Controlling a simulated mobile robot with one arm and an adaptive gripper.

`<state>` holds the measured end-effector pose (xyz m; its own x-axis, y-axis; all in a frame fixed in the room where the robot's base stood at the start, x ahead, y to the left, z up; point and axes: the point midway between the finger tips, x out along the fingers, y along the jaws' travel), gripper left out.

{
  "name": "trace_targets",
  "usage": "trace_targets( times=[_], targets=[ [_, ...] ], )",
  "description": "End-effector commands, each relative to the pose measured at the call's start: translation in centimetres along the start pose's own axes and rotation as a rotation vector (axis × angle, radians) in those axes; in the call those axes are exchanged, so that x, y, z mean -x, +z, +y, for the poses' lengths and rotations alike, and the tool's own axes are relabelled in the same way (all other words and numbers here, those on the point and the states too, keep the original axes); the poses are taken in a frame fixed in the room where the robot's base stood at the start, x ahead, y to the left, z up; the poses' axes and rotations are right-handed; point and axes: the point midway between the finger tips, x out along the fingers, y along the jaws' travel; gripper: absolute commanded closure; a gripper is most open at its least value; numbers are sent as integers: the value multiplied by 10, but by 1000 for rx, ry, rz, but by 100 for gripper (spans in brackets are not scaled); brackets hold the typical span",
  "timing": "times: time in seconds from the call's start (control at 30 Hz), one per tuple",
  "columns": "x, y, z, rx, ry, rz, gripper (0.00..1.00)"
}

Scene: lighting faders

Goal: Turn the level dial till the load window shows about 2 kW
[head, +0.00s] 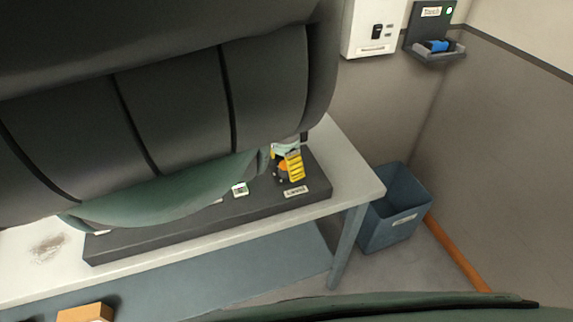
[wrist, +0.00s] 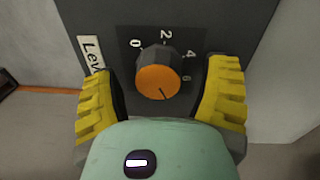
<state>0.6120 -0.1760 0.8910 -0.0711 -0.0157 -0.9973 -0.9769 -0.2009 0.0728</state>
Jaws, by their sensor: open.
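The level dial (wrist: 158,78) has a dark grey body and an orange face with a short dark mark near its lower edge. It stands on the dark panel (wrist: 215,30) beside a scale of 0, 2, 4 and 6 and a label partly showing "Lev". My gripper (wrist: 160,75) is open, with one yellow finger on each side of the dial and a visible gap to both. In the head view my gripper (head: 287,165) is at the right end of the panel, around the orange dial. A small window (head: 240,188) left of it may be the load window; its reading is too small to tell.
The panel sits on a pale table (head: 350,180) with free room at its right end. A blue-grey bin (head: 405,215) stands right of the table. A white wall box (head: 372,28) and a torch holder (head: 430,50) hang behind. My arm hides much of the panel.

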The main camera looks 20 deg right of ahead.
Motion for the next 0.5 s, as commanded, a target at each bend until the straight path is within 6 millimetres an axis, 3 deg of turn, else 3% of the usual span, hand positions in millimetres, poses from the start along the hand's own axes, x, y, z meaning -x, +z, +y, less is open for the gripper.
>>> trace_targets(
  times=[0.27, 0.5],
  targets=[
    [7, -1, -1, -1, -2, 2, 25],
    [34, 2, -2, 0, -5, -4, 25]
  ],
)
